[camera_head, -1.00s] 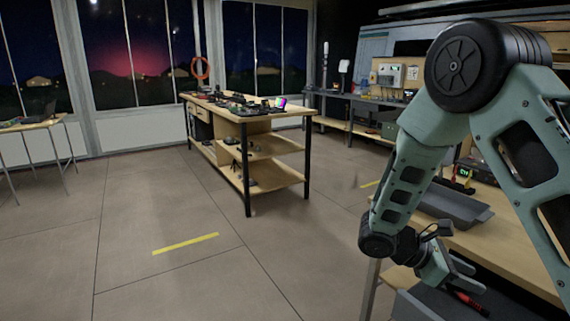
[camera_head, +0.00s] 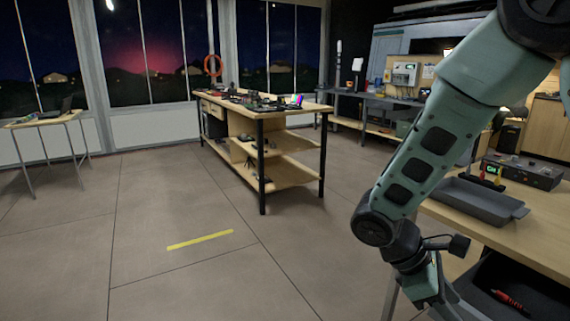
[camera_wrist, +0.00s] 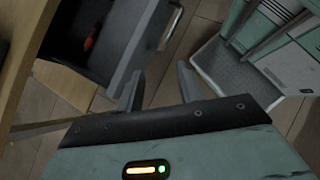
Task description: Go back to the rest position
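My gripper (camera_wrist: 160,85) is open in the wrist view, with its two fingers apart and nothing between them. In the head view my gripper (camera_head: 448,304) hangs low at the bottom edge, beside the right-hand workbench (camera_head: 462,228). Its fingertips are cut off there. My arm comes down from the upper right, bent, with the gripper end pointing down. A dark open drawer or bin (camera_wrist: 130,45) lies beside the gripper, and a red-handled tool (camera_wrist: 93,36) lies in it. The tool also shows in the head view (camera_head: 508,299).
A grey tray (camera_head: 482,202) and a dark device (camera_head: 530,173) sit on the right-hand workbench. A wooden bench with shelves (camera_head: 292,174) stands mid-room. A small table (camera_head: 40,118) is at left. The floor at front left is clear around a yellow strip (camera_head: 200,240).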

